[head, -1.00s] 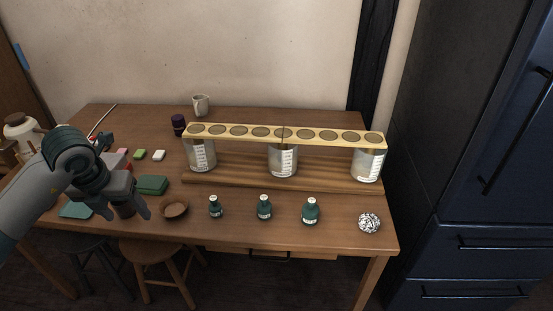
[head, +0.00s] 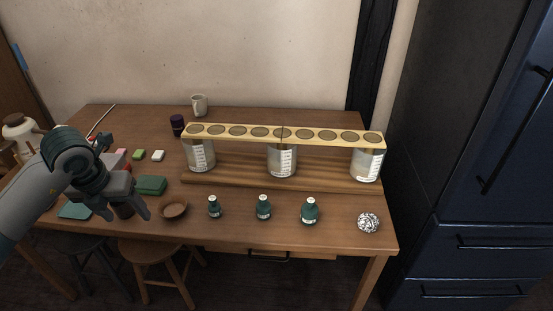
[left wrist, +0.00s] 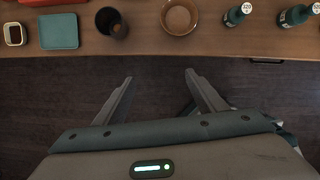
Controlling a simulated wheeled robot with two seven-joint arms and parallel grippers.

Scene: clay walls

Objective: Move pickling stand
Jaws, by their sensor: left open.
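What looks like the pickling stand is a long pale yellow strip with a row of round holes (head: 283,133), resting across the tops of several glass jars, one of them the middle jar (head: 282,161). The jars stand on a low wooden riser (head: 240,175) on the table. My left gripper (head: 128,213) is open and empty at the table's front left, well to the left of the stand. In the left wrist view its two fingers (left wrist: 159,78) are spread over the floor before the table edge. The stand is outside that view. My right gripper is not in view.
Several small items lie on the wooden table (head: 330,225): a brown bowl (head: 173,209), teal bottles (head: 263,207), a speckled ball (head: 368,223), a mug (head: 199,105), and a dark cup (left wrist: 111,22). Stools (head: 150,252) stand in front. A dark cabinet (head: 465,150) is at right.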

